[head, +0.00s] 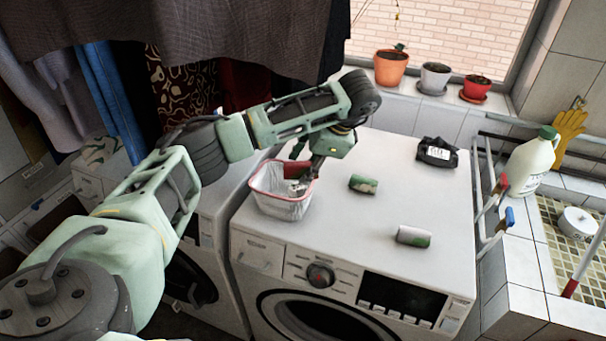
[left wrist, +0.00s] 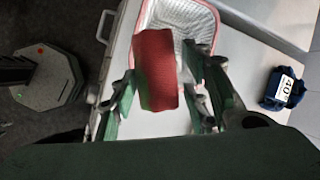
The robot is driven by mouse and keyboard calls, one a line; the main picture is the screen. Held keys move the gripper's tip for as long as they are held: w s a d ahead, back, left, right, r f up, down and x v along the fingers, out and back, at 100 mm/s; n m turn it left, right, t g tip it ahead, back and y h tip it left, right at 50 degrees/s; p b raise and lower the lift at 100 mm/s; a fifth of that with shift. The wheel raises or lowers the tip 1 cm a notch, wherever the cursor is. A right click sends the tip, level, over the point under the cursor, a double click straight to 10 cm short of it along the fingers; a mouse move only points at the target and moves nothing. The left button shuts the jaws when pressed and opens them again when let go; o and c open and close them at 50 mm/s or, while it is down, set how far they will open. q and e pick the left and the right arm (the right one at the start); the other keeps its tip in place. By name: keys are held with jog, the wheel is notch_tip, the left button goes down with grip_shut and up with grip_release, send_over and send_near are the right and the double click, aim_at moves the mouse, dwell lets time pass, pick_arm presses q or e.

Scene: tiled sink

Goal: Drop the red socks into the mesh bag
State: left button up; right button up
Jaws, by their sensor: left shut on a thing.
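The mesh bag (head: 284,207) is a pale, open-topped box shape with a red rim, standing on the front left of the white washing machine's top. The red socks (left wrist: 157,68) are a rolled bundle between the fingers of my left gripper (left wrist: 160,88), which is shut on them. In the left wrist view the bag (left wrist: 204,20) lies behind the socks, its silvery inside showing. In the head view my left gripper (head: 303,182) points down over the bag's right part; a red patch of the socks (head: 296,168) shows beside the fingers. My right gripper is out of view.
Two green-and-white rolls lie on the washing machine, one (head: 363,184) right of the bag and one (head: 413,236) near the front. A dark labelled pack (head: 437,152) sits at the back right. Potted plants (head: 391,68) line the sill. Hanging clothes (head: 235,40) are behind my arm.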

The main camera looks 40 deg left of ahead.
pick_arm(q)
jog(key=shift+a, duration=0.3)
jog(key=shift+d+f, duration=0.2)
jog(key=shift+f, duration=0.9)
jog(key=shift+a+f, duration=0.2)
jog(key=shift+f, duration=0.4)
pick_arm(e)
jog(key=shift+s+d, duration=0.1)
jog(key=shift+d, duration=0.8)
